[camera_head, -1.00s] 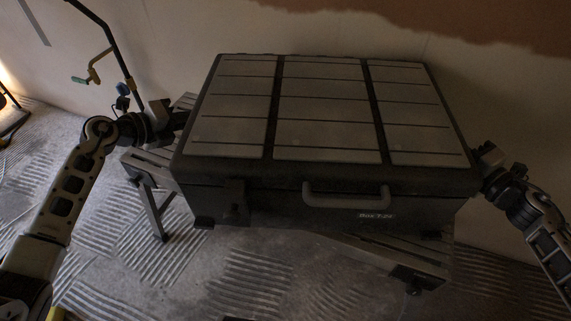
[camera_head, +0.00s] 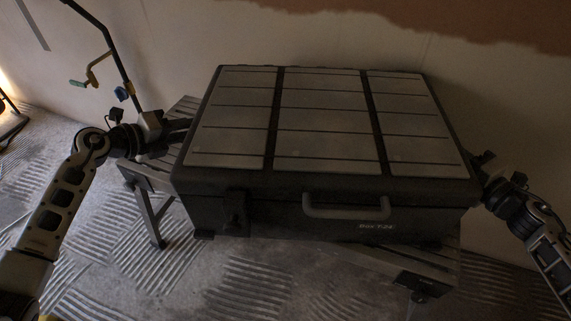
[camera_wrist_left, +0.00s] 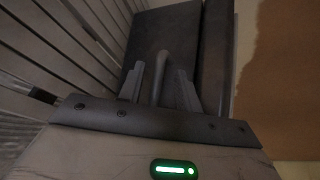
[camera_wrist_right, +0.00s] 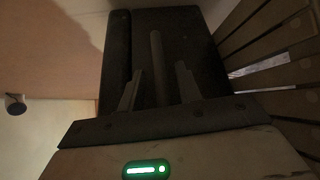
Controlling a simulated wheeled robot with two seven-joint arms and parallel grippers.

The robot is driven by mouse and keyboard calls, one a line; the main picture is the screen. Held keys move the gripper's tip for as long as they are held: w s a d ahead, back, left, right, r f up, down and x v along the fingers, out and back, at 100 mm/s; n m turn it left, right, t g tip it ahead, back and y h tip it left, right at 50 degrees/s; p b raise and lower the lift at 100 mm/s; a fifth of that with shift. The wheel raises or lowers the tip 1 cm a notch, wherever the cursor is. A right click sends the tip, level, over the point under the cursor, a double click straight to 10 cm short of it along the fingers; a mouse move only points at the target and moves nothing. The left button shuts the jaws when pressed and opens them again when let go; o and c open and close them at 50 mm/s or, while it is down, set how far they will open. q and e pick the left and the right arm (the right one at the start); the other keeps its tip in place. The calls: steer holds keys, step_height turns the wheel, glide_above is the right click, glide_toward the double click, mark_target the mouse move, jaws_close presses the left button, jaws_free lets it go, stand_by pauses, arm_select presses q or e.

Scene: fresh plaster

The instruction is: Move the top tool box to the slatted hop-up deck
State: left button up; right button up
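The large dark tool box (camera_head: 330,188), with pale lid panels and a front handle, lies flat over the slatted hop-up deck (camera_head: 150,178). It appears to rest on the slats; its underside is hidden. My left gripper (camera_head: 182,130) is at the box's left end. In the left wrist view its fingers stand apart either side of a side handle (camera_wrist_left: 160,72), with gaps visible. My right gripper (camera_head: 484,168) is at the right end. In the right wrist view its fingers also stand apart around a side handle (camera_wrist_right: 157,65), with gaps.
A plastered wall (camera_head: 350,40) stands close behind the deck. A dark pole with a crank (camera_head: 90,80) stands at the back left. The ridged floor (camera_head: 240,285) in front is clear. No second tool box shows.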

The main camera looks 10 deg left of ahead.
steer(key=shift+s+d, duration=0.1)
steer(key=shift+s, duration=0.05)
arm_select(q)
steer(key=v, duration=1)
steer(key=shift+a, duration=0.2)
arm_select(e)
steer(key=v, duration=1.1)
steer(key=shift+s+d, duration=0.15)
steer(key=shift+s, duration=0.15)
arm_select(q)
steer(key=shift+s+r, duration=0.1)
steer(key=shift+r, duration=0.1)
arm_select(e)
steer(key=shift+r, duration=0.15)
